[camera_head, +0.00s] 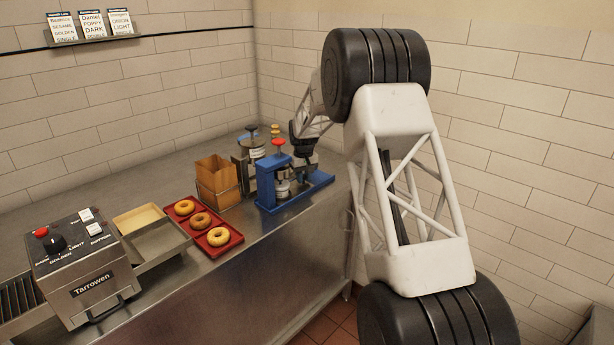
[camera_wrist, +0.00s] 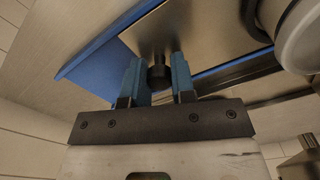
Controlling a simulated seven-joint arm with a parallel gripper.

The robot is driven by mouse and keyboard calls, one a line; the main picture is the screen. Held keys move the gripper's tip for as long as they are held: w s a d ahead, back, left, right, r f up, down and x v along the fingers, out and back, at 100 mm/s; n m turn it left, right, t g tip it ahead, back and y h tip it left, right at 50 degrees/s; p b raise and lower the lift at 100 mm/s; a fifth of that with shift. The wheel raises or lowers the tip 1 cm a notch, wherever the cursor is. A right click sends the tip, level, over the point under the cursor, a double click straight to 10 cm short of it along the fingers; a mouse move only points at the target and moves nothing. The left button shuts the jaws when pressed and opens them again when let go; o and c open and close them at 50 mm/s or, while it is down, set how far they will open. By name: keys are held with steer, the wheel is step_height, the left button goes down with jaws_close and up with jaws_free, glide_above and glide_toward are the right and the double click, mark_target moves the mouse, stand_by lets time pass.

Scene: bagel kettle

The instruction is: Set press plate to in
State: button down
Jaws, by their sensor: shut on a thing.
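The blue press (camera_head: 285,190) with a red knob on top stands at the counter's right end. My gripper (camera_wrist: 158,74) comes in from the press's right side, and my wrist partly covers it in the head view. In the wrist view, the blue fingers are shut on a small black knob (camera_wrist: 158,77) at the edge of a flat metal plate (camera_wrist: 165,30). The plate lies over the blue base (camera_wrist: 95,58). The head view does not show how far in the plate sits.
A brown box (camera_head: 216,182) and a red tray (camera_head: 219,246) of bagels stand left of the press. A metal device (camera_head: 251,147) stands behind it. The toaster (camera_head: 82,262) is at the front left. Tiled walls (camera_head: 530,130) stand behind and right of my arm.

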steer(key=shift+s+a, duration=0.2)
steer(key=c, duration=0.9)
jaws_free()
steer(key=shift+c, duration=0.2)
steer(key=shift+r, duration=0.1)
steer(key=shift+r, duration=3.8)
